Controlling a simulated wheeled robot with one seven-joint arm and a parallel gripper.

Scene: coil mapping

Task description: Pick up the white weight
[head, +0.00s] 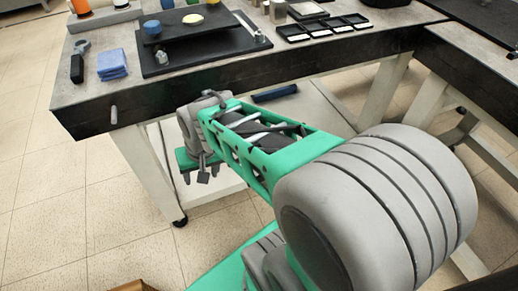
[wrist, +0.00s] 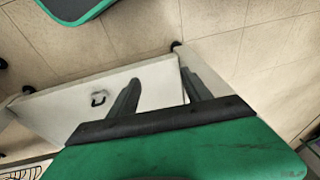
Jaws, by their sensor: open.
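A small off-white disc (head: 193,18), which looks like the white weight, lies on a raised black plate (head: 182,32) on the table. It does not show in the wrist view. My gripper (head: 198,178) hangs below the table's front edge, well below and in front of the disc. In the wrist view its two dark fingers (wrist: 160,84) stand apart with nothing between them.
The table (head: 85,95) also bears a blue cylinder (head: 152,27), a blue cloth (head: 112,63), a dark-handled tool (head: 78,62) and black trays (head: 320,27). Its thick front edge lies between my gripper and the tabletop. A pale lower shelf (wrist: 60,110) is under the table.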

